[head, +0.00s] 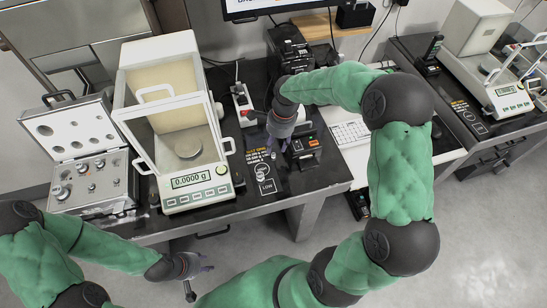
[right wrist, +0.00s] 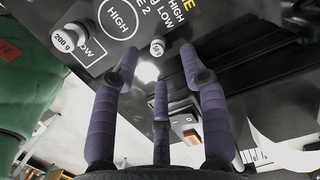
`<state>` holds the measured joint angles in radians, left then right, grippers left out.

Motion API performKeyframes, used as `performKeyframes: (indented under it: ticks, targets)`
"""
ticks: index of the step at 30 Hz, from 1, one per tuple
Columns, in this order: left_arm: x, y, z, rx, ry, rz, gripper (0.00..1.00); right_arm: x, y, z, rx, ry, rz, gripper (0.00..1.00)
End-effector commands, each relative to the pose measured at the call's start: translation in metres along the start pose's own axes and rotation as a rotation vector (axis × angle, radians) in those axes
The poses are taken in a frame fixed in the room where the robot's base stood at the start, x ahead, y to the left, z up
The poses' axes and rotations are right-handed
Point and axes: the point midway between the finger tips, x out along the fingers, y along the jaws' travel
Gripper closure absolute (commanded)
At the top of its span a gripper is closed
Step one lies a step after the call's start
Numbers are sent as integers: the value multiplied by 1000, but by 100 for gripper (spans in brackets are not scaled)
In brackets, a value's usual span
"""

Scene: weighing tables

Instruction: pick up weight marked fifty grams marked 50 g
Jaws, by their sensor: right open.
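A small metal weight (right wrist: 157,47), whose label seems to read 50 g, stands on the black table top in the right wrist view. It also shows small in the head view (head: 273,155). My right gripper (right wrist: 159,62) is open, its purple fingers spread, with this weight between and just beyond the fingertips, apart from them. In the head view my right gripper (head: 278,147) is just above the weight.
An open weight case (head: 120,190) with several weights stands at the left. A glass-walled balance (head: 186,198) reading 0.0000 g is beside it. A small device with orange buttons (head: 306,147) stands close right of my right gripper. A keyboard (head: 350,133) lies farther right.

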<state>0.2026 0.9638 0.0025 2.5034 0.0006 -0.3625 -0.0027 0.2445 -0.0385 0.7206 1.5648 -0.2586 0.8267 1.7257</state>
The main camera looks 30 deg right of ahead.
Motion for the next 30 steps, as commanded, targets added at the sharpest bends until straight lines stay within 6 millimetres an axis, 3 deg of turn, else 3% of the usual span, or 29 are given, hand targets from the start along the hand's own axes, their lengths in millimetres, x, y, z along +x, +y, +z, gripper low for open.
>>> performKeyframes:
  ticks: [9,18,23,30]
  targets:
    - [20,-7,-1,0,0,0,60,43,5,-1,0,0,2,55]
    - [20,-7,-1,0,0,0,60,48,4,-1,0,0,0,55]
    - [20,-7,-1,0,0,0,60,48,4,-1,0,0,0,100]
    - [20,-7,-1,0,0,0,60,48,4,-1,0,0,0,100]
